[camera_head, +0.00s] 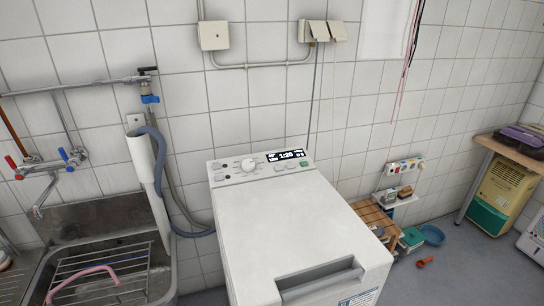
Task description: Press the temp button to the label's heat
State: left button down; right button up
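A white top-loading washing machine (287,231) stands against the tiled wall in the middle of the head view. Its control panel (233,178) runs along the back edge of the top. The panel has a round white dial (249,165), a dark display (287,156) that appears to read 1:28, a green button (304,164) and several small buttons. Their labels are too small to read, so I cannot tell which is the temp button. A label (358,299) is partly visible low on the machine's front and cannot be read. Neither gripper is in view.
A metal sink (110,234) with a wire rack stands left of the machine, with taps and a grey hose (160,165) between. At right are a wooden stool (378,220), a blue basin (432,235) and a table (512,152). Grey floor between is mostly clear.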

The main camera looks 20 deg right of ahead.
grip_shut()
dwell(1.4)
